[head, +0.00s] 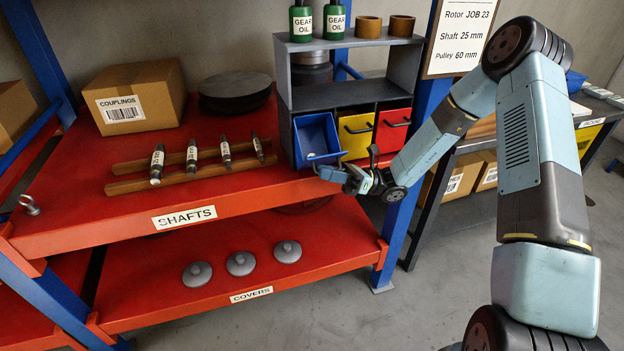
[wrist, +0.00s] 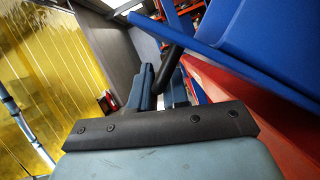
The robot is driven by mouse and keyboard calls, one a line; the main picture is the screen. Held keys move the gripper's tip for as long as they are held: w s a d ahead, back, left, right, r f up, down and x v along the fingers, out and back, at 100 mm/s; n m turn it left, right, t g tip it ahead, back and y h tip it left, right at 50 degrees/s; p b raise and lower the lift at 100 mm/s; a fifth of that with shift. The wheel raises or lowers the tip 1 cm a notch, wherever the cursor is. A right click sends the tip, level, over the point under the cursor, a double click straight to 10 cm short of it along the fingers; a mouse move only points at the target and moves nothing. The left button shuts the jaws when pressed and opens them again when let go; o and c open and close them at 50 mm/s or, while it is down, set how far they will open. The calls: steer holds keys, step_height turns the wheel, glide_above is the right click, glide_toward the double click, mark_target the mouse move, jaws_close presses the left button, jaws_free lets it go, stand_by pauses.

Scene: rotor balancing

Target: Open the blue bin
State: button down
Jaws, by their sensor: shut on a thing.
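The blue bin (head: 314,135) sits at the left of the bin row in the grey cabinet. It stands out past the yellow and red bins, and its open top and inside show in the head view. My gripper (head: 330,174) is at the bin's lower front. In the wrist view, my gripper (wrist: 163,90) has its fingers closed around a dark bar, which looks like the bin's handle (wrist: 180,48). The blue bin (wrist: 265,45) fills the upper right of that view. The exact finger contact is partly hidden.
The yellow bin (head: 356,134) and red bin (head: 393,129) are flush in the cabinet (head: 345,95). Labelled shafts lie on a wooden rack (head: 190,178) to the left on the red shelf (head: 110,215). A blue post (head: 397,230) stands below and right of my gripper.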

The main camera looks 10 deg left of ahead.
steer(key=shift+w+r, duration=0.25)
steer(key=shift+r, duration=0.25)
steer(key=c, duration=1.5)
jaws_free()
steer(key=v, duration=1.4)
steer(key=shift+s, duration=0.1)
